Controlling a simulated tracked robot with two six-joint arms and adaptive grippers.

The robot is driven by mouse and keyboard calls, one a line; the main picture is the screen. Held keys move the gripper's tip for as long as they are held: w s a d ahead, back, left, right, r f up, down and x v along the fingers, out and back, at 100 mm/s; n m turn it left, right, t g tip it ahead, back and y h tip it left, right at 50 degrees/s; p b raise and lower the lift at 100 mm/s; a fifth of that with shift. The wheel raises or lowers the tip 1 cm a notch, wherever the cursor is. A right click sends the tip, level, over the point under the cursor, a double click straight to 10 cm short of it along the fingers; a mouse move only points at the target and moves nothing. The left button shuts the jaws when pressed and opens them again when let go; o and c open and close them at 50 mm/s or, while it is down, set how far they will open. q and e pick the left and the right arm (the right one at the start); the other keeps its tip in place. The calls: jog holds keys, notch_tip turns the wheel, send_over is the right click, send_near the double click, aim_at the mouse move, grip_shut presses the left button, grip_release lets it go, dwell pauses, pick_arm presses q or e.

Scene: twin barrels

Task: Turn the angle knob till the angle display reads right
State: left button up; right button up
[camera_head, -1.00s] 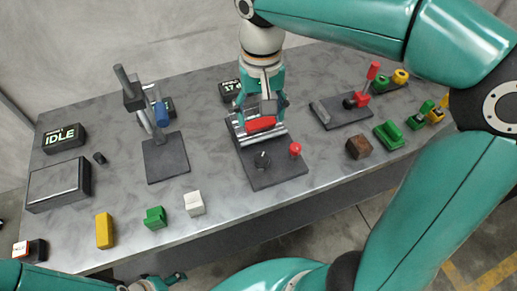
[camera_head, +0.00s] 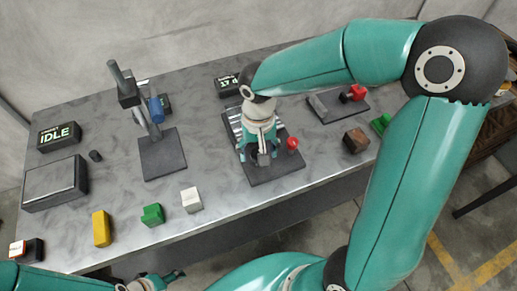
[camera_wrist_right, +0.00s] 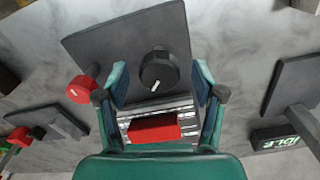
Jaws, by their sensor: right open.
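The black angle knob (camera_wrist_right: 158,72) with a white pointer line sits on a dark base plate (camera_wrist_right: 115,40) in the right wrist view. My right gripper (camera_wrist_right: 159,78) is open, with a fingertip on each side of the knob in that view; I cannot tell whether they touch it. In the head view my right gripper (camera_head: 262,158) points down over the plate and hides the knob. The angle display (camera_head: 227,85) stands behind the plate, partly covered by my right arm; only "17" and part of another digit show. My left gripper (camera_head: 165,281) is at the bottom edge.
A red ball-topped post (camera_wrist_right: 82,88) stands close beside the knob. A red block (camera_wrist_right: 155,129) lies on silver rails behind it. A lever stand (camera_head: 150,118) is to the left, and a brown cube (camera_head: 356,140) to the right. Loose blocks lie along the front edge.

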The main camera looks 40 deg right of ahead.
jog(key=shift+c, duration=0.2)
jog(key=c, duration=1.1)
jog(key=n, duration=0.5)
jog(key=o, duration=1.1)
jog(key=shift+b, duration=0.3)
jog(key=shift+o, duration=0.2)
notch_tip(320, 180, up, 12)
jog(key=shift+f, duration=0.1)
